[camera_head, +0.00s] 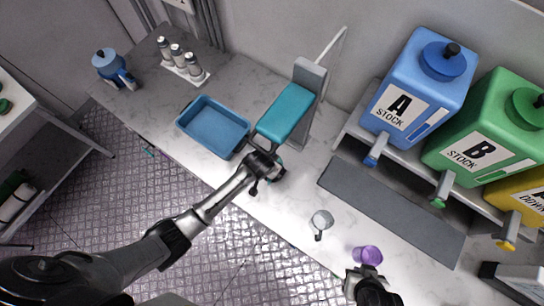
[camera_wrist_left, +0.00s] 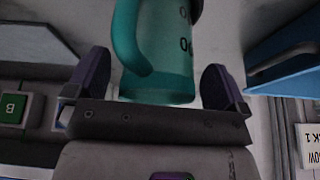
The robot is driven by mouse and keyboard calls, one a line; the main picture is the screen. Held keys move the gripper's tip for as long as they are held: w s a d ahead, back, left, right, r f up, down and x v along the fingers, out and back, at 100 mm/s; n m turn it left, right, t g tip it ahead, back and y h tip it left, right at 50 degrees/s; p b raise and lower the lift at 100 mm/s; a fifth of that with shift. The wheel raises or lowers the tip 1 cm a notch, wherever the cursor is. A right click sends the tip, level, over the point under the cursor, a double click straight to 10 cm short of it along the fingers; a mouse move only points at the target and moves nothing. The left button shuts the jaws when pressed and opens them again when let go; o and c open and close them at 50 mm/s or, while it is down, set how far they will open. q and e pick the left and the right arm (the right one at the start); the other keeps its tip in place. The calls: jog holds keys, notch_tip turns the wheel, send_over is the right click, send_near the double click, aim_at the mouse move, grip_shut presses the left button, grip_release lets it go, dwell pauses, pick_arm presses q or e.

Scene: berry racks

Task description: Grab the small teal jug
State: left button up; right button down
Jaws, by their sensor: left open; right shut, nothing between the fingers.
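The teal jug (camera_wrist_left: 170,60) is large in the left wrist view, with its curved handle on the left and dark markings on its side. My left gripper (camera_wrist_left: 157,85) is open, with one finger on each side of the jug; I cannot tell whether they touch it. In the head view my left gripper (camera_head: 264,167) is over the counter, just below the teal pad, and hides nearly all of the jug. My right gripper (camera_head: 365,271) is shut and empty at the counter's front, close to a purple cup (camera_head: 367,255).
A blue tray (camera_head: 213,127) and a stand with a teal pad (camera_head: 285,112) lie behind the left gripper. A grey-white mug (camera_head: 321,220) stands to its right. Blue (camera_head: 415,85), green (camera_head: 485,135) and yellow (camera_head: 522,200) dispensers line the back right. A blue jug (camera_head: 110,67) is far left.

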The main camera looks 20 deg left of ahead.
pick_arm(q)
jog(key=shift+f, duration=0.55)
jog(key=c, duration=1.1)
jog(key=shift+r, duration=0.15)
